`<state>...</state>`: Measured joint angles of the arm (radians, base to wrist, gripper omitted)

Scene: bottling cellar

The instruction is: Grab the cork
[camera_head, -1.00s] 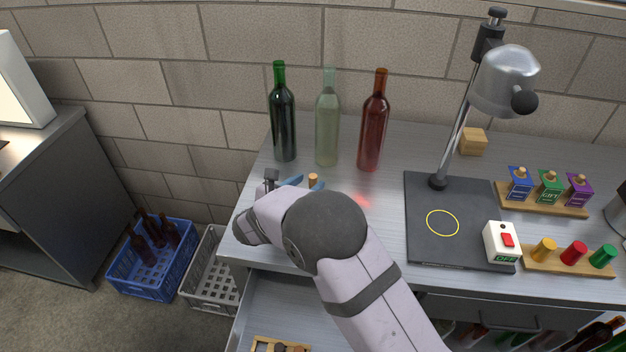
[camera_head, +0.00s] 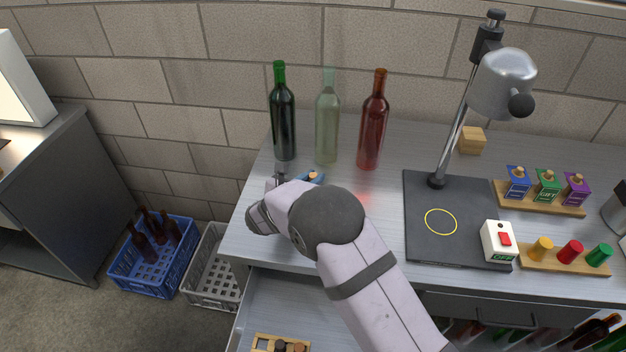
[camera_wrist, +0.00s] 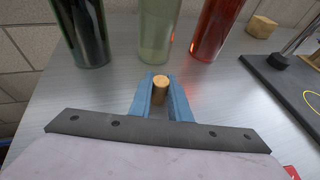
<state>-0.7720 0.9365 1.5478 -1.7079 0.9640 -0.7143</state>
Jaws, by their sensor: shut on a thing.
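The cork (camera_wrist: 160,88) is a small tan cylinder standing upright between the two blue fingers of my gripper (camera_wrist: 161,92) in the wrist view. The fingers are shut on it, one at each side. In the head view the cork (camera_head: 313,175) shows only as a small tan top beside the blue fingertips (camera_head: 309,179), low over the bench; my own arm hides the rest. I cannot tell whether the cork touches the bench top.
Dark green (camera_head: 283,115), pale green (camera_head: 327,125) and red (camera_head: 373,125) bottles stand close behind my gripper. A lamp press on a dark base (camera_head: 458,215) stands to the right, with a switch box (camera_head: 499,240). An open drawer (camera_head: 290,305) lies below the bench's front edge.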

